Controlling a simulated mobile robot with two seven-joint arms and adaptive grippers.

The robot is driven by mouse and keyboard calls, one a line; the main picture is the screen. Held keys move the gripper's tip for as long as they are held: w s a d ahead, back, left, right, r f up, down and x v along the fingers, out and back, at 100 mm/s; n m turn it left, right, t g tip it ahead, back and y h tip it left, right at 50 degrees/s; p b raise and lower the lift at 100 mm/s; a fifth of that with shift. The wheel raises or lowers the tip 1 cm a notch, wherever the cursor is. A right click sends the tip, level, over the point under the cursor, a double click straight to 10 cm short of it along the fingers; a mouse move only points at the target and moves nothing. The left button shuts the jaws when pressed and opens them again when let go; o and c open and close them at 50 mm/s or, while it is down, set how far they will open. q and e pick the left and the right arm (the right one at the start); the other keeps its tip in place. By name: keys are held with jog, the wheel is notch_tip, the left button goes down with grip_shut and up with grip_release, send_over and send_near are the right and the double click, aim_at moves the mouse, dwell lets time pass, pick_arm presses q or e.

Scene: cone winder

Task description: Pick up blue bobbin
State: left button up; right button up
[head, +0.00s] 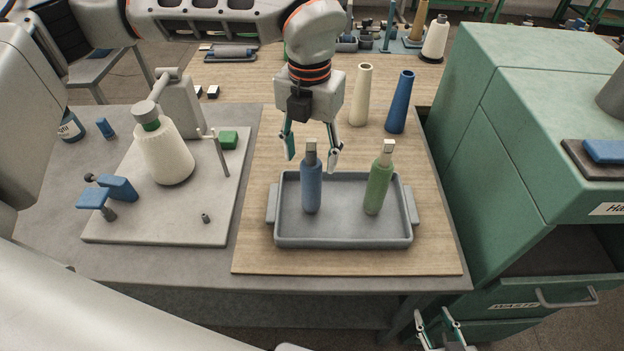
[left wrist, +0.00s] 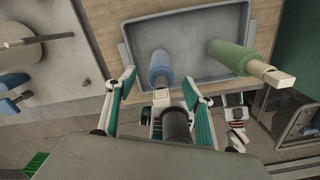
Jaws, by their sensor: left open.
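The blue bobbin (head: 311,190) stands upright in the left part of a grey tray (head: 340,241), with a dark neck and a pale tip. The green bobbin (head: 378,190) stands upright to its right. My left gripper (head: 311,152) is open around the height of the blue bobbin's top, with one finger on each side in the picture. In the left wrist view the blue bobbin (left wrist: 160,68) lies between the spread fingers (left wrist: 160,100), with no clear contact. My right gripper (head: 438,322) shows at the bottom edge, fingers apart and empty, low beside the table.
A cream cone (head: 361,95) and a dark blue cone (head: 401,102) stand behind the tray. A winder with a cream yarn cone (head: 163,152) is on the left. A green cabinet (head: 520,120) borders the table on the right. Bare wood lies in front of the tray.

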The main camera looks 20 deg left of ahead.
aim_at(312, 174)
pick_arm(q)
notch_tip(312, 174, down, 6)
jog(key=shift+d+r+p, duration=0.1)
jog(key=shift+d+p, duration=0.05)
jog(key=shift+p, duration=0.25)
jog(key=c, duration=1)
